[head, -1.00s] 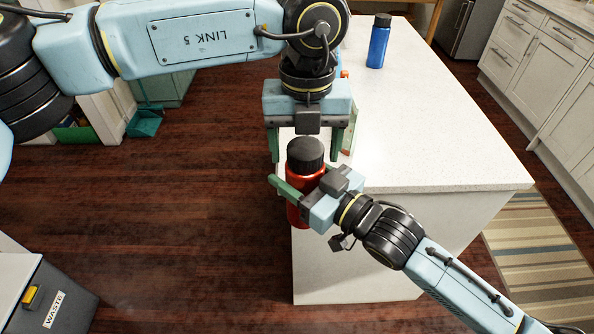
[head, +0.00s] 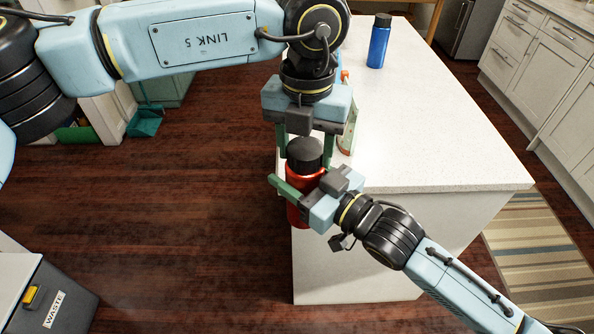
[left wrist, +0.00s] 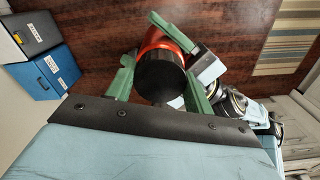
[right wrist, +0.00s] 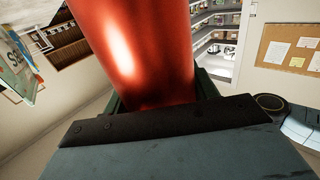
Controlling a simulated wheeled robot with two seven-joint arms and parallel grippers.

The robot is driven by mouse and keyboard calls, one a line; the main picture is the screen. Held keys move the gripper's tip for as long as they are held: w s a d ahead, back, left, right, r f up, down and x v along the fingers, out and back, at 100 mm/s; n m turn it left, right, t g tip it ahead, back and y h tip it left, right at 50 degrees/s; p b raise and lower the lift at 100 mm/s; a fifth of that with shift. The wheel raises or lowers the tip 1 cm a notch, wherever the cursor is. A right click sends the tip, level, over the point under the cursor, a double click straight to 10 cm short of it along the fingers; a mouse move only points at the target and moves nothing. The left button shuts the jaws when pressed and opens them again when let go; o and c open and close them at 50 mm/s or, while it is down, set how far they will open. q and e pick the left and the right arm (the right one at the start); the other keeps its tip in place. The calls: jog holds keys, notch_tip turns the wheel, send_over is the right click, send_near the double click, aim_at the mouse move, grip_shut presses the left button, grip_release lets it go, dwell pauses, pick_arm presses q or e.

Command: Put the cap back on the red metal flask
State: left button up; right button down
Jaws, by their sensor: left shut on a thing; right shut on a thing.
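The red metal flask (head: 293,212) is upright beside the island's near left corner, and it fills the middle of the right wrist view (right wrist: 140,50). My right gripper (head: 299,193) is shut around the flask's body. The black cap (head: 305,153) sits at the top of the flask, upright and in line with it; it also shows in the left wrist view (left wrist: 160,77). My left gripper (head: 306,145) comes from above, its green fingers shut on either side of the cap. Whether the cap is threaded on is hidden.
The white island counter (head: 440,140) lies right of and behind the flask. A blue bottle (head: 378,45) with a dark cap stands on it. A carton (head: 349,130) stands behind my left gripper. A waste bin (head: 55,300) is at lower left. Open wooden floor lies to the left.

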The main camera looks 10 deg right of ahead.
pick_arm(q)
jog(key=m, duration=0.3)
jog(key=shift+m, duration=0.4)
jog(key=m, duration=1.3)
jog(key=o, duration=1.1)
jog(key=shift+c, duration=0.2)
jog(key=shift+r, duration=2.25)
jog(key=shift+c, duration=0.2)
